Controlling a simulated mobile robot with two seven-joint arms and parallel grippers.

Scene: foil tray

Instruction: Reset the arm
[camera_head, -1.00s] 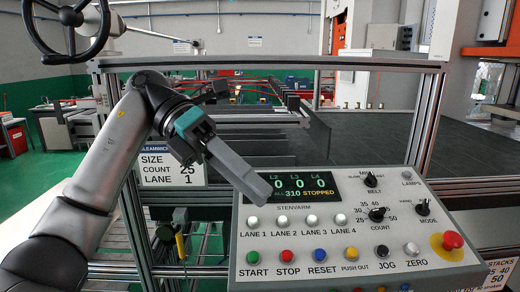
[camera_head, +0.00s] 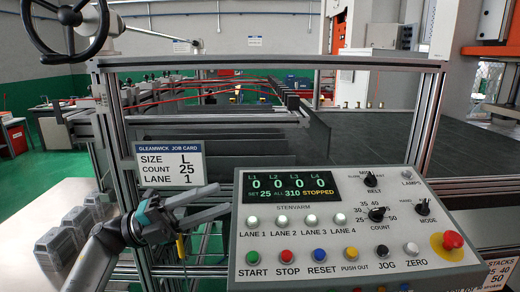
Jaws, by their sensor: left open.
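My left gripper (camera_head: 212,203) is low at the left edge of the control panel (camera_head: 340,262), with its fingers spread apart and nothing between them. Its fingers point right, near the LANE 1 button (camera_head: 253,222). I cannot tell whether a fingertip touches the panel edge. The panel display (camera_head: 290,184) reads 0 for each of its lanes, SET 25, ALL 310 and STOPPED. My right gripper is not in view.
A job card (camera_head: 170,162) reading SIZE L, COUNT 25, LANE 1 hangs on the frame. Stacked grey foil trays (camera_head: 62,235) stand on a pale surface at the left. A red emergency button (camera_head: 452,240) is at the panel's right. A handwheel (camera_head: 68,18) is at the upper left.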

